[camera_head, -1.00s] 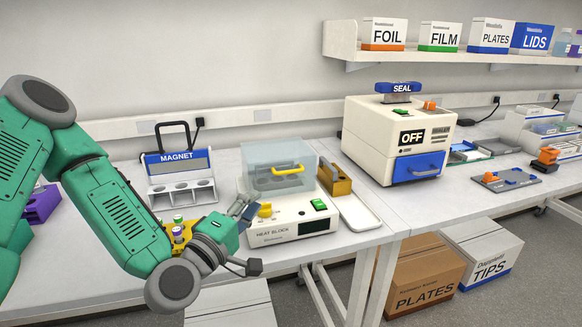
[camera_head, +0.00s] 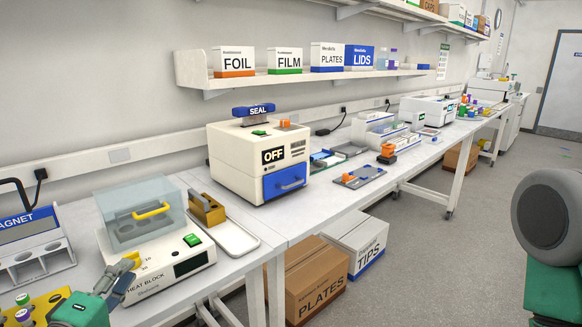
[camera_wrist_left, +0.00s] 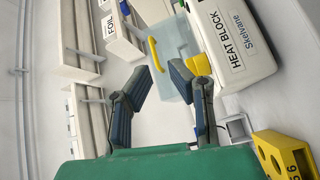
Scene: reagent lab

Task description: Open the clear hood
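The clear hood (camera_head: 128,207) sits down over the top of the white heat block (camera_head: 185,262). Its yellow handle (camera_head: 151,211) is on the front face. In the left wrist view the handle (camera_wrist_left: 155,54) and the see-through hood (camera_wrist_left: 178,58) show beyond the fingers. My left gripper (camera_head: 122,278) is at the heat block's front left corner, close to the yellow knob (camera_head: 131,260) and below the handle. In the left wrist view its two fingers (camera_wrist_left: 172,76) are apart with nothing between them. My right gripper is out of view.
A magnet rack (camera_head: 35,256) stands left of the heat block. A yellow tube rack (camera_head: 48,302) is by my left wrist. A brown-gold block (camera_head: 206,209) and white tray (camera_head: 232,238) lie right of the hood. The sealer (camera_head: 235,160) stands farther right.

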